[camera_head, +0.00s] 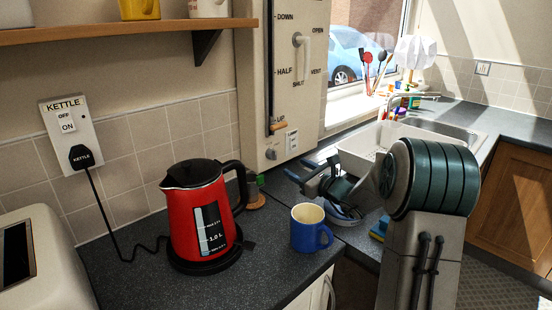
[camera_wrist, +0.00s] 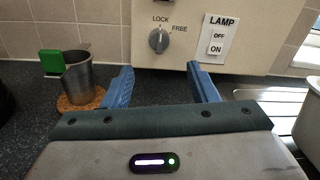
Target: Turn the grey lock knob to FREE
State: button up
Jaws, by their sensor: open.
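The grey lock knob (camera_wrist: 158,40) is a round dial low on a cream wall panel (camera_wrist: 235,68). LOCK is printed above it and FREE to its upper right. Its pointer appears to point up towards LOCK. The knob also shows small in the head view (camera_head: 271,154), at the panel's lower left. My gripper (camera_wrist: 163,82) is open, with blue fingers wide apart and nothing between them. It is below and in front of the knob, apart from it. In the head view my gripper (camera_head: 300,172) is right of the panel's lower part, above the counter.
A LAMP switch plate (camera_wrist: 216,40) is right of the knob. A metal cup (camera_wrist: 78,78) stands on a cork mat at left, by a green object (camera_wrist: 55,62). A red kettle (camera_head: 198,215) and blue mug (camera_head: 310,228) stand on the counter. A lever (camera_head: 278,127) is above the knob.

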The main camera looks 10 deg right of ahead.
aim_at(275, 156)
jog(key=p+x, duration=0.1)
jog(key=x, duration=0.9)
jog(key=shift+w+a, duration=0.2)
jog(key=c, duration=1)
